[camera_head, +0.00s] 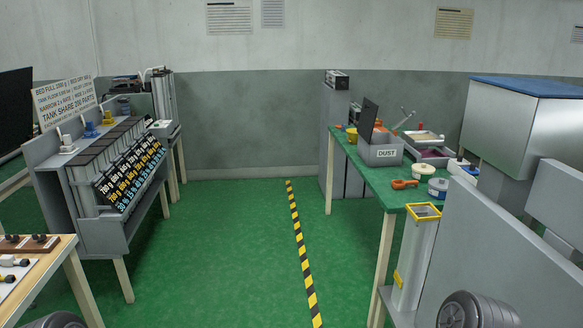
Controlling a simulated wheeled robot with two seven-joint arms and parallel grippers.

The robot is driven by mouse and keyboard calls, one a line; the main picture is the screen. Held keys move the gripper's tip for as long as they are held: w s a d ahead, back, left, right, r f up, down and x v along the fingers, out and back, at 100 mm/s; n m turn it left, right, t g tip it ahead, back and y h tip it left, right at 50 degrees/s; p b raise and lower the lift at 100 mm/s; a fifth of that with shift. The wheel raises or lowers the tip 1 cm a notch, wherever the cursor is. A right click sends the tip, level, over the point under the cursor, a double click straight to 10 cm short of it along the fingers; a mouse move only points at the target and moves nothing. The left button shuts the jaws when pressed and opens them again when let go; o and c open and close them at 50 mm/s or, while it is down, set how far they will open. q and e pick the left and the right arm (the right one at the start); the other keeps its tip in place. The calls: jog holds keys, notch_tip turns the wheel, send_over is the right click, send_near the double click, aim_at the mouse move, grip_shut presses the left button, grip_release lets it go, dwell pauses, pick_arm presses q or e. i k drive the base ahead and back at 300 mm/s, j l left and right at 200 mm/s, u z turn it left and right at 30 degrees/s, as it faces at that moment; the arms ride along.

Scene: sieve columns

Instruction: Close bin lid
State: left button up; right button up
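A grey bin labelled DUST (381,151) stands on the green-topped table at the right. Its dark lid (367,119) stands up, nearly upright, at the bin's left side, so the bin is open. The inside of the bin is only partly visible and I cannot tell what it holds. Neither of my grippers shows in the head view.
The green-topped table (372,183) also holds an orange tool (404,184), tubs and trays. A column with a yellow rim (415,255) stands at its near end. A rack of labelled bins (100,190) is at left. The green floor (215,250) between is clear, with a striped line (300,250).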

aim_at(369, 109)
jog(key=i+j+z, duration=0.5)
jog(key=i, duration=0.4)
jog(key=i+j+z, duration=0.45)
jog(key=i+j, duration=0.35)
jog(key=i, duration=0.1)
